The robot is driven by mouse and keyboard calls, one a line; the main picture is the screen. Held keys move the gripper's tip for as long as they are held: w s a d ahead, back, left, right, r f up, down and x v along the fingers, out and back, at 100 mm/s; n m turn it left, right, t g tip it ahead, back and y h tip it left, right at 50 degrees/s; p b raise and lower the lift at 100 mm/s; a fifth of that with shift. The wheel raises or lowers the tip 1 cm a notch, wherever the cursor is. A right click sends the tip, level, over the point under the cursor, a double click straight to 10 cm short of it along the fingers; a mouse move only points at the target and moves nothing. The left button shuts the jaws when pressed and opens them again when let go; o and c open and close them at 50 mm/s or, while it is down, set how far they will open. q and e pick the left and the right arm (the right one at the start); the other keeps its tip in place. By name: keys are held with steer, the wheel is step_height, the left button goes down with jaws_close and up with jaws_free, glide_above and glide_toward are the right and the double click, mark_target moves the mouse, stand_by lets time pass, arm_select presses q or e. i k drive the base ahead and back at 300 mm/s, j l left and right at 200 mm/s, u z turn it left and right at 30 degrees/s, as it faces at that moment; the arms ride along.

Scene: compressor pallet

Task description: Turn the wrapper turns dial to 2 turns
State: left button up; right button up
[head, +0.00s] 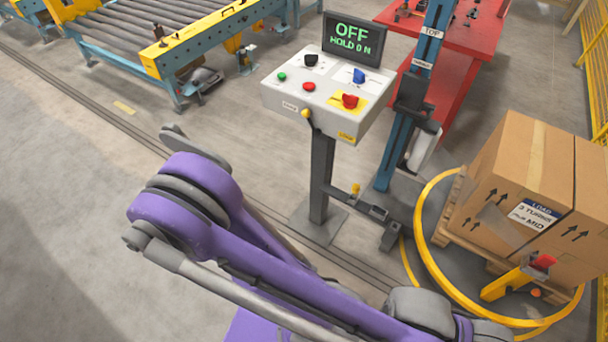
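The wrapper control box (287,98) stands on a dark post, with a screen (352,40) behind it reading "OFF" and "HOLD 0 N". Its top face carries a black knob (311,60) and a blue knob (359,75). I cannot tell which is the turns dial, and their settings are too small to read. A green button (282,77), a red button (309,87) and a larger red button (350,101) on a yellow plate also sit there. A purple arm of mine crosses the lower picture; neither gripper shows.
A blue wrapper mast (398,150) stands right of the box. A carton load (505,175), labelled with turns and "MID", sits inside a yellow ring (424,240). A red table (455,80) is behind and a roller conveyor (140,30) at upper left. Floor left of the post is clear.

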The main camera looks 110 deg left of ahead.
mark_target(310, 60)
steer(key=u, duration=3.55)
